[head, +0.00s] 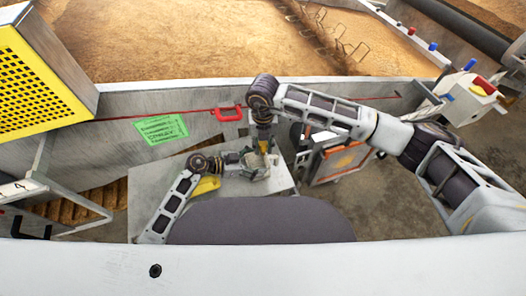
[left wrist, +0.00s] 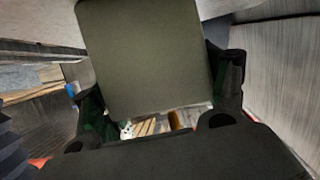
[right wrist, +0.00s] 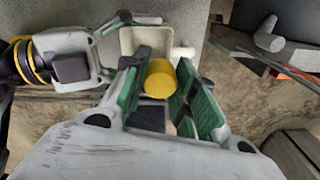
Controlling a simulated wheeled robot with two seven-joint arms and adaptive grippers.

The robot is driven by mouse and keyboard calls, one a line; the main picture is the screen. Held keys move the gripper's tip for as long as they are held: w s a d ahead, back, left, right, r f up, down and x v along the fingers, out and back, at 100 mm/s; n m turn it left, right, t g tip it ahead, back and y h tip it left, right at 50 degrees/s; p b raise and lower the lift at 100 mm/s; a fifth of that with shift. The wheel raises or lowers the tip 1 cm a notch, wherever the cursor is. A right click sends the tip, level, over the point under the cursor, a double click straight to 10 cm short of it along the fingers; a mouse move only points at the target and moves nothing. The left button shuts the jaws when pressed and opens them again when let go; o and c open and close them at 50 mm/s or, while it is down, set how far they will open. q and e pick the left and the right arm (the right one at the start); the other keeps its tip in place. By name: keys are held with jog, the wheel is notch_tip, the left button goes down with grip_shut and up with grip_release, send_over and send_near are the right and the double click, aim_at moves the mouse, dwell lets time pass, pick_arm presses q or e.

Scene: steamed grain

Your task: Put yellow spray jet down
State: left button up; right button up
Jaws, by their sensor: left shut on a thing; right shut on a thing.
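My right gripper (head: 264,146) points down over the grey table. In the right wrist view its green-padded fingers (right wrist: 160,92) are shut on the yellow spray jet (right wrist: 160,78), seen end-on as a yellow cylinder. A cream open container (right wrist: 132,42) with a small side knob lies just beyond it. My left gripper (head: 246,164) is low over the table, at the container's side. The left wrist view shows the left gripper's fingers (left wrist: 160,105) shut around a dark olive flat-sided thing (left wrist: 150,50), likely this container. Whether the jet touches the container is unclear.
The grey table (head: 150,190) has bare room at its left. Another yellow thing (head: 206,185) lies on it behind my left arm. A wall with a green sign (head: 160,129) and a red handle (head: 230,113) stands behind. A grey-orange box (head: 340,160) stands right.

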aim_at(263, 154)
jog(key=shift+f, duration=2.5)
jog(key=shift+f, duration=0.6)
jog(key=o, duration=1)
jog(key=shift+c, duration=0.2)
jog(key=shift+r, duration=0.1)
notch_tip(263, 154, up, 13)
jog(key=shift+r, duration=0.1)
